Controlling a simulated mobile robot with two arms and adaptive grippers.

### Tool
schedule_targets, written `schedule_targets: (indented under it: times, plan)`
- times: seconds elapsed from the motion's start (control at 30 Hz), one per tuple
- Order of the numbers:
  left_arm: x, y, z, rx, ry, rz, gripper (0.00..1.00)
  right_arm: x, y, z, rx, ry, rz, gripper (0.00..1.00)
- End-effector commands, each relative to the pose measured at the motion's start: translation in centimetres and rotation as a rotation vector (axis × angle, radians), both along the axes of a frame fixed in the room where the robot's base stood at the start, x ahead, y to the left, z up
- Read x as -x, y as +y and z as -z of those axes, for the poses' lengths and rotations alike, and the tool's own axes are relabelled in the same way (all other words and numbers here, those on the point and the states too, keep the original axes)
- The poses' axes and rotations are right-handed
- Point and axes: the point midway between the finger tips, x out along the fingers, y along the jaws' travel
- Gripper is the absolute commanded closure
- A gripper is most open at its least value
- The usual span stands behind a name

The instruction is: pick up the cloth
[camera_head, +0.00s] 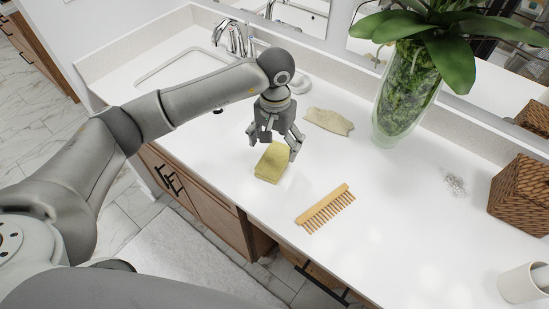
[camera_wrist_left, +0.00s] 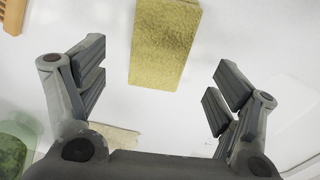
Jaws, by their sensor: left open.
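A flat beige cloth (camera_head: 329,121) lies on the white counter, to the right of my left gripper and nearer the mirror. In the left wrist view the beige cloth (camera_wrist_left: 118,138) shows in part at the bottom, partly hidden by the gripper. My left gripper (camera_head: 273,146) points down with its fingers spread, close to a yellow sponge-like block (camera_head: 271,162). In the left wrist view the block (camera_wrist_left: 164,42) lies ahead of the open, empty fingers (camera_wrist_left: 160,82). My right gripper is out of view.
A wooden comb (camera_head: 325,207) lies near the counter's front edge. A glass vase with a plant (camera_head: 405,95) stands right of the cloth. A sink (camera_head: 185,67) and faucet (camera_head: 235,37) are at left, a wicker basket (camera_head: 520,195) and white cup (camera_head: 522,284) at right.

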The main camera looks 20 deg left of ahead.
Motion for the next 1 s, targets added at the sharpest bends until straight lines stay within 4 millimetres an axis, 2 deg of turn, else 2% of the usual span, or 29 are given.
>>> schedule_targets:
  times: [0.23,0.4,0.67,1.0]
  plan:
    - [0.4,0.1,2.6,0.001,0.007,-0.002,0.14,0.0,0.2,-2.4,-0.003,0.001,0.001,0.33]
    - [0.3,0.1,4.7,0.002,0.002,-0.001,0.14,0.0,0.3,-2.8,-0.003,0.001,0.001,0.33]
    - [0.2,0.1,5.1,0.002,0.000,0.000,0.14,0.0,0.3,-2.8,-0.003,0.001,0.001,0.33]
    - [0.2,0.1,5.1,0.002,0.000,0.000,0.57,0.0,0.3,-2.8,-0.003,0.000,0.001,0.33]
